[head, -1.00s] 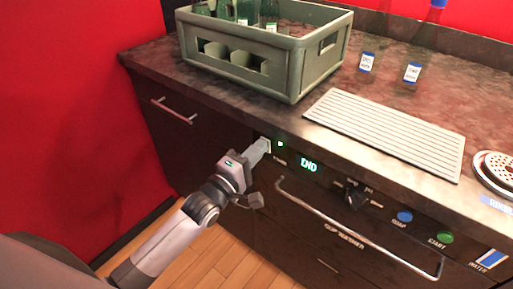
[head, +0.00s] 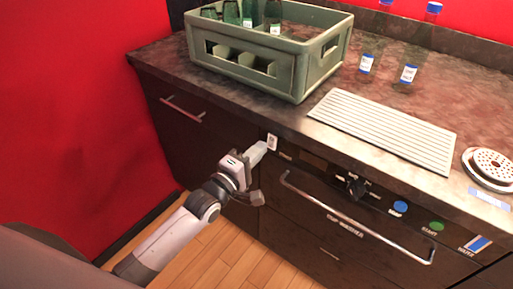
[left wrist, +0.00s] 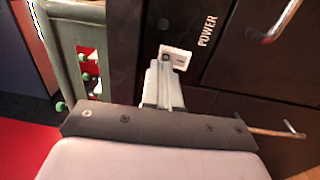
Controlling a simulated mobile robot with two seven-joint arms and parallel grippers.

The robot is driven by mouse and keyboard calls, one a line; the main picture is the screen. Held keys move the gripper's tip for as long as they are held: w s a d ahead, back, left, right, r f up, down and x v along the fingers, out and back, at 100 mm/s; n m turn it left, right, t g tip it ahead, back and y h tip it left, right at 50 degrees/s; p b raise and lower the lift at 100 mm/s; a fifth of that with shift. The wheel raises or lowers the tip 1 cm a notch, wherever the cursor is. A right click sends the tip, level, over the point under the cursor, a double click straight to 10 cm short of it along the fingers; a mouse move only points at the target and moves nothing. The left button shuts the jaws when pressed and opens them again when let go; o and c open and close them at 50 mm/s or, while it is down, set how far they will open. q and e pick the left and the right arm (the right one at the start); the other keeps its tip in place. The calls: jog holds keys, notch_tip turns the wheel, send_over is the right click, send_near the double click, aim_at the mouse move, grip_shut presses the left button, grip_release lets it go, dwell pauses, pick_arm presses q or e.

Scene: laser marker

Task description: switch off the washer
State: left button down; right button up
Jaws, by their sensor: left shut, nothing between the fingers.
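The cup washer (head: 345,225) is built into the dark counter front, with a long bar handle. Its white power switch (head: 272,142) is at the upper left of the panel. In the left wrist view the switch (left wrist: 176,57) sits beside the word POWER. My left gripper (head: 261,148) is shut and empty, its tips at the switch; in the left wrist view the fingertips (left wrist: 165,62) overlap the switch's lower left edge. I cannot tell if they touch it. The panel's display and lights are dark. My right gripper is not in view.
A green crate (head: 297,75) with bottles stands on the counter (head: 225,98) above. A ribbed drain mat (head: 385,130), a round metal drain (head: 490,165) and small bottles are to the right. The panel has a black knob (head: 356,188), a blue button (head: 399,207) and a green button (head: 436,226).

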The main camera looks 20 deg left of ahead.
pick_arm(q)
jog(key=r+v, duration=0.2)
jog(key=v, duration=0.8)
jog(key=shift+s, duration=0.3)
jog(key=shift+a, duration=0.1)
jog(key=s+a+f+m+g+y+p, duration=0.2)
jog(key=s+f+m+g, duration=0.5)
jog(key=s+f+m, duration=0.7)
jog(key=shift+s+m+y+p, duration=0.65)
jog(key=shift+m+y, duration=0.45)
jog(key=shift+m, duration=0.1)
jog(key=shift+a, duration=0.1)
